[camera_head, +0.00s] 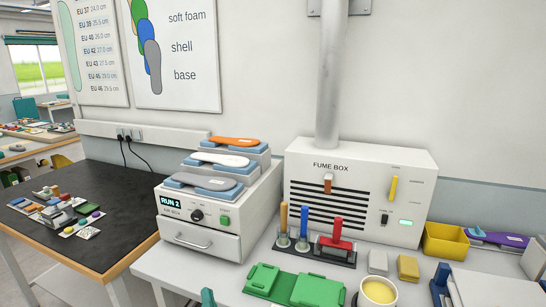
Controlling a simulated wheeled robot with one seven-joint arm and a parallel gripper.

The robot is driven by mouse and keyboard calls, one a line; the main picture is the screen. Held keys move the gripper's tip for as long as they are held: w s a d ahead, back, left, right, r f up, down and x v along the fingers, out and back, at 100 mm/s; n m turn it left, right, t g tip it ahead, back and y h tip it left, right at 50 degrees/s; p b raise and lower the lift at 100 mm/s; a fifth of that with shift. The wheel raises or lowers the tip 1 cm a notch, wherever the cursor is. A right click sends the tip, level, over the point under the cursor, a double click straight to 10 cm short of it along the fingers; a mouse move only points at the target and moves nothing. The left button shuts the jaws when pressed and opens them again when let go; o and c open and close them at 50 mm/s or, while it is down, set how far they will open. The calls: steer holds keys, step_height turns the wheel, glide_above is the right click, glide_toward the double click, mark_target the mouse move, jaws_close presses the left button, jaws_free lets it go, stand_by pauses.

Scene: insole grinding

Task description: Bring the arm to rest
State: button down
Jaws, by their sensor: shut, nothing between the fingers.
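My arm and my gripper are not in view in the head camera picture. A white machine (210,248) with a display reading "RUN 2" stands on the light bench, its drawer front closed. Grey, white and orange-topped insoles lie on its stepped blue pads; the grey insole (204,180) is lowest, the white insole (221,160) is in the middle and the orange insole (234,141) is at the top. A white fume box (410,205) stands to the right, with a pipe rising from it.
A rack (350,257) with yellow, blue and red handled tools stands before the fume box. Green trays (278,285), a cup of yellow stuff (379,291), small blocks and a yellow bin (445,241) crowd the bench. A dark-topped table (115,215) at left has free room.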

steer(key=s+d+f+n+g+h, duration=0.1)
steer(key=s+d+f+h, duration=0.1)
steer(key=s+d+f, duration=0.55)
steer(key=s+d+f+n+h, duration=0.15)
steer(key=s+d+f, duration=0.25)
steer(key=s+f, duration=0.5)
steer(key=s+d+n+g+h, duration=0.1)
steer(key=s+d+n+h, duration=0.1)
steer(key=s, duration=1)
steer(key=s+d+n+g+h, duration=0.1)
steer(key=s+d+n, duration=0.1)
steer(key=s, duration=1)
steer(key=shift+d+f+h, duration=0.2)
steer(key=shift+d+h, duration=0.15)
steer(key=shift+d, duration=0.05)
